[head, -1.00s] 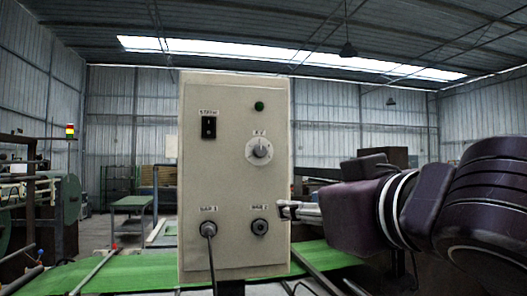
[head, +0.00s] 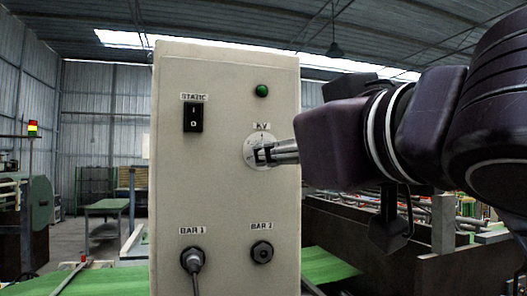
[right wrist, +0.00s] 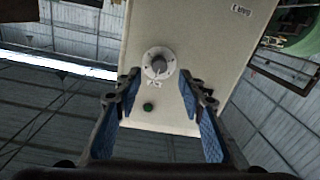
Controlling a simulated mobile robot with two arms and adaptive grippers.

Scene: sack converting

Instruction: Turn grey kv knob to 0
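The grey kV knob (right wrist: 159,64) sits on a round white dial on the beige control box (head: 225,200). In the head view the dial (head: 250,150) is partly covered by my right gripper (head: 266,154), which reaches in from the right at knob height. The right wrist view shows the box upside down. There my right gripper (right wrist: 163,86) is open, with its blue-padded fingers apart and the knob in the gap beyond the tips. It holds nothing. The knob's pointer setting is too small to read. My left gripper is not in view.
The box also carries a black static switch (head: 193,118), a green lamp (head: 262,90), a BAR 1 socket with a cable (head: 193,262) and a BAR 2 socket (head: 262,252). A green belt (head: 325,263) runs behind. A green table (head: 106,205) stands farther back.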

